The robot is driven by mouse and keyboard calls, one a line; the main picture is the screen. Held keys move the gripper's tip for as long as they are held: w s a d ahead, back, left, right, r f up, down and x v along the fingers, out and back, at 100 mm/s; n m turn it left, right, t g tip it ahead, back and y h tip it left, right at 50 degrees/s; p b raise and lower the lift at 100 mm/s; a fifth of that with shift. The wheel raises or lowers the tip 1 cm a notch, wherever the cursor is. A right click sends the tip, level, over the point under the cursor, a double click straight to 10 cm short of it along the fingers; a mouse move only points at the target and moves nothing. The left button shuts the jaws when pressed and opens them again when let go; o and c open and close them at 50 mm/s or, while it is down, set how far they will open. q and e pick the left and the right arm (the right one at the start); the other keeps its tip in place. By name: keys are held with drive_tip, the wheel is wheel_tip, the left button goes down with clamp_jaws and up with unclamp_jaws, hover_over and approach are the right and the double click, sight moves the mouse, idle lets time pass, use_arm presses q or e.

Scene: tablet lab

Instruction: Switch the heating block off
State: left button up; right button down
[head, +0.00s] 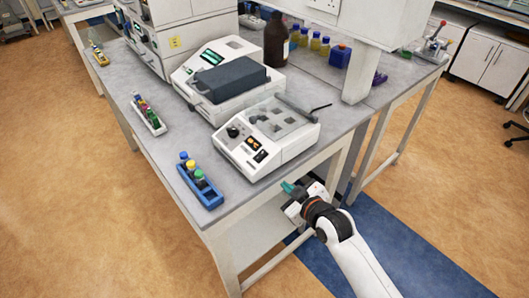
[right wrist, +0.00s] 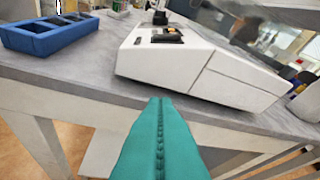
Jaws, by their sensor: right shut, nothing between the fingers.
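The heating block (head: 282,142) is a white box near the front corner of the bench, with wells under a clear lid on top. Its sloped front panel has a dark knob (head: 232,131) and a black switch area (head: 256,148) with orange on it. My right gripper (head: 287,187) is shut and empty, beside the bench edge and apart from the block. Its teal fingers (right wrist: 160,102) fill the lower middle of the wrist view. My left gripper is out of view.
A blue rack (head: 207,196) with capped tubes stands at the bench's front left corner, and a white rack (head: 149,117) farther back. A larger device with a dark top (head: 231,80) stands behind the block. A brown bottle (head: 276,42) is beyond. The bench edge (right wrist: 225,127) lies below the block.

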wheel_tip(320, 180, up, 10)
drive_tip(key=a+n+t+y, duration=0.1)
drive_tip(key=a+n, duration=0.1)
drive_tip(key=shift+s+a+r+y, duration=0.15)
drive_tip(key=shift+s+a+y, duration=0.15)
drive_tip(key=shift+y, duration=0.1)
drive_tip(key=p, duration=0.3)
hover_over(264, 161)
drive_tip(key=a, duration=0.2)
drive_tip(key=shift+s+d+f, duration=0.15)
drive_tip(key=shift+s+f, duration=0.1)
drive_tip(key=shift+f, duration=0.25)
drive_tip(key=shift+s+d+f, duration=0.1)
drive_tip(key=shift+s+f, duration=0.1)
drive_tip(key=shift+f, duration=0.3)
drive_tip(key=f, duration=0.1)
drive_tip(key=d+f, duration=0.1)
drive_tip(key=shift+w+f, duration=0.25)
drive_tip(key=shift+f, duration=0.05)
drive_tip(key=shift+w+d+f, duration=0.15)
drive_tip(key=shift+d+f, duration=0.25)
drive_tip(key=shift+f, duration=0.15)
drive_tip(key=shift+a, duration=0.1)
